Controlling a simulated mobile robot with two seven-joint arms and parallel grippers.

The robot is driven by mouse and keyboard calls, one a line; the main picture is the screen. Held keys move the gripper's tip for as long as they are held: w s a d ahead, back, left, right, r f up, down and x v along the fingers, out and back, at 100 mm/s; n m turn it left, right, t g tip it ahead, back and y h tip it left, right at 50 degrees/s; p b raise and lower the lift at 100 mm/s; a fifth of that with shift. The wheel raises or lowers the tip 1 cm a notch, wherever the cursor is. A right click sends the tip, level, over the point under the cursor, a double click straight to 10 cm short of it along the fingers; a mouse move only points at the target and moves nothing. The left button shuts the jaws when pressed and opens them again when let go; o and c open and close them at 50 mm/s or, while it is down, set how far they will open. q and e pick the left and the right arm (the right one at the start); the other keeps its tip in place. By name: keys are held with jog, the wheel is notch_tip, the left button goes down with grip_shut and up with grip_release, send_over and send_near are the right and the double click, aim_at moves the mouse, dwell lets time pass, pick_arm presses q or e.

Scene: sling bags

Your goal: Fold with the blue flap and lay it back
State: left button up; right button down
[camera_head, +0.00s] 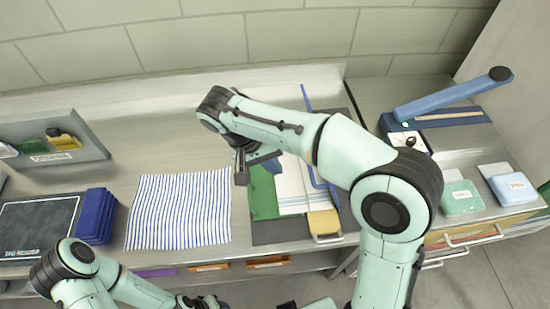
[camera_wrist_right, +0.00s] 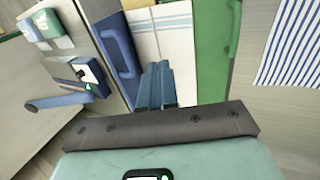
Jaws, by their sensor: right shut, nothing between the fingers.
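A folding board lies right of centre in the head view, partly behind my right arm. Its blue flap (camera_wrist_right: 121,62) has a handle and lies beside a white cloth with blue stripes (camera_wrist_right: 170,35). In the head view only blue edges (camera_head: 322,180) of that flap show. The green flap (camera_wrist_right: 212,55) lies flat on the cloth's other side. A yellow flap (camera_head: 325,222) lies at the front. My right gripper (camera_wrist_right: 155,85) is shut and empty, over the cloth. My left gripper is low at the bottom edge of the head view, and its fingers are unclear.
A blue-and-white striped cloth (camera_head: 180,210) lies flat on the counter, left of the board. Blue folded items (camera_head: 96,216) and a dark tag panel (camera_head: 38,228) are farther left. A blue lever device (camera_head: 450,95) and packets (camera_head: 462,197) are at the right.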

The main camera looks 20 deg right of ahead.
pick_arm(q)
jog(key=shift+s+d+f, duration=0.1)
jog(key=shift+s+f, duration=0.2)
jog(key=shift+f, duration=0.05)
pick_arm(e)
jog(key=s+d+f, duration=0.1)
jog(key=d+f, duration=0.3)
jog(key=d, duration=0.2)
jog(key=shift+s+d+f, duration=0.25)
jog(key=shift+s+f, duration=0.05)
